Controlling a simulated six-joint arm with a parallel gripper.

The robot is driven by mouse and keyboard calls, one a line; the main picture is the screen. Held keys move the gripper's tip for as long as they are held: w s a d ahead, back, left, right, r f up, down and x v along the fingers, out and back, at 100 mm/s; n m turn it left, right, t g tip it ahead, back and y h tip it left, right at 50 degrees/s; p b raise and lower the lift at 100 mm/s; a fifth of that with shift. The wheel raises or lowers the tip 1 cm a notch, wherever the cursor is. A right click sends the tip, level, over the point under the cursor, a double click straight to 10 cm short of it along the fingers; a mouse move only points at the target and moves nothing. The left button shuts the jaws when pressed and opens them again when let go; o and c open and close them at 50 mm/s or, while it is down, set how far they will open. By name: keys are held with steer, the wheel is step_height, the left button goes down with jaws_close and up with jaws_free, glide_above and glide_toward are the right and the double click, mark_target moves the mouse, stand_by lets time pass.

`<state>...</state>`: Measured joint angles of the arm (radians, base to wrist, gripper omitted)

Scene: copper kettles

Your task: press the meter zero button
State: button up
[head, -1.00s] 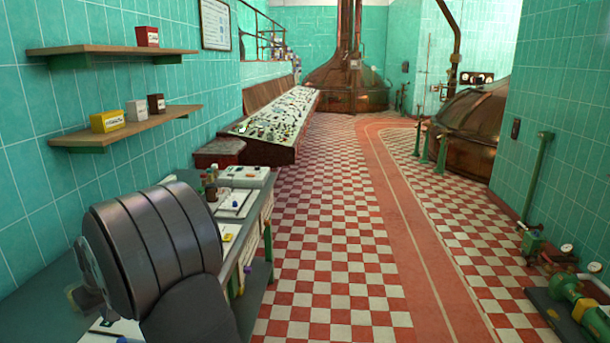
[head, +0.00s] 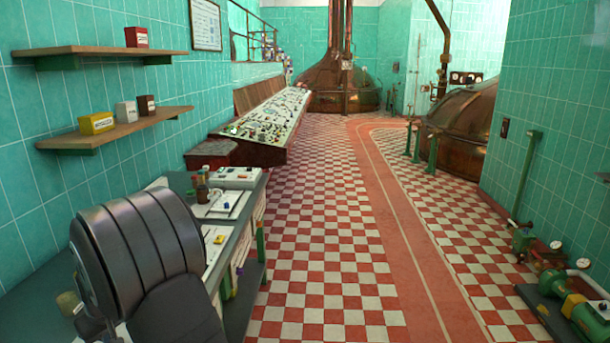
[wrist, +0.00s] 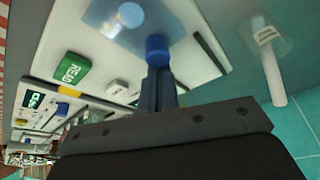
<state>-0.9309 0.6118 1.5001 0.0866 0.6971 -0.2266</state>
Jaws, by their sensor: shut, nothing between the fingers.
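In the wrist view a white meter panel (wrist: 200,65) fills the upper middle, seen at a steep tilt. It carries a green button marked READ (wrist: 72,69) and a small white button (wrist: 117,87) whose marking I cannot read. My gripper (wrist: 157,72) is shut and empty, its dark fingers pointing at the panel. A round blue piece (wrist: 157,47) shows right at the fingertips; I cannot tell whether they touch it. In the head view my arm hides my gripper and the bench around it.
A clear vessel with a white rod (wrist: 272,72) stands right of the panel in the wrist view. In the head view the bench (head: 240,292) holds small bottles (head: 203,185) and a white device (head: 237,177). Wall shelves (head: 120,130) hold small boxes.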

steer(key=o, duration=1.1)
steer(key=shift+c, duration=0.2)
steer(key=o, duration=0.4)
steer(key=shift+w+d+r, duration=0.1)
steer(key=shift+w+r, duration=0.1)
steer(key=shift+c, duration=0.2)
steer(key=o, duration=0.6)
steer(key=w+r+m, duration=0.1)
steer(key=r+m, duration=0.1)
steer(key=w+d+r+m, duration=0.1)
steer(key=w, duration=0.1)
steer(key=shift+w+d+r+m, duration=0.15)
steer(key=shift+d+r+m, duration=0.05)
steer(key=shift+r+m, duration=0.2)
steer(key=shift+o, duration=0.2)
steer(key=w+d+r+m+g+y, duration=0.1)
steer(key=w+d+r+m, duration=0.2)
steer(key=r+m, duration=0.15)
steer(key=w+d+r+m+g, duration=0.1)
steer(key=w+d+r+m, duration=0.1)
steer(key=w+r+m, duration=0.3)
steer(key=s+x, duration=0.2)
steer(key=x, duration=0.7)
steer(key=shift+a+n, duration=0.2)
steer(key=shift+n, duration=0.15)
steer(key=shift+r, duration=0.15)
steer(key=v, duration=1)
